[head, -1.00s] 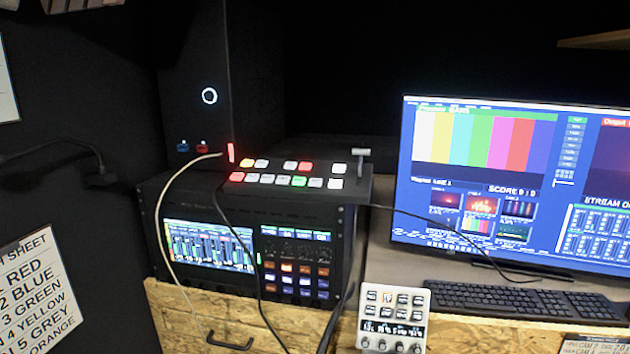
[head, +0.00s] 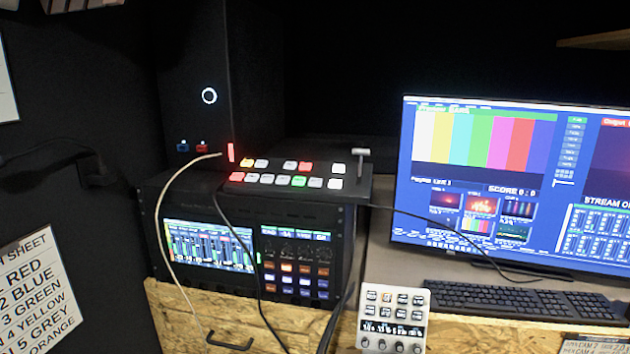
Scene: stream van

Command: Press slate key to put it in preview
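The video switcher (head: 295,183) sits on top of the black rack unit, with two rows of small lit keys and a T-bar lever (head: 361,155) at its right end. In its front row one key glows green (head: 299,181) and one at the left end glows red (head: 237,177); the others are white. In its back row one key is yellow, one is red (head: 305,166) and others are white. The key labels are too small to read, so I cannot tell which is the slate key. Neither gripper shows in the head view.
A monitor (head: 480,262) with colour bars stands at the right, a keyboard (head: 525,301) before it. A small control pad (head: 392,318) stands at the front. The rack unit (head: 345,245) has a lit screen. A pale cable (head: 166,235) and dark cables hang across its front.

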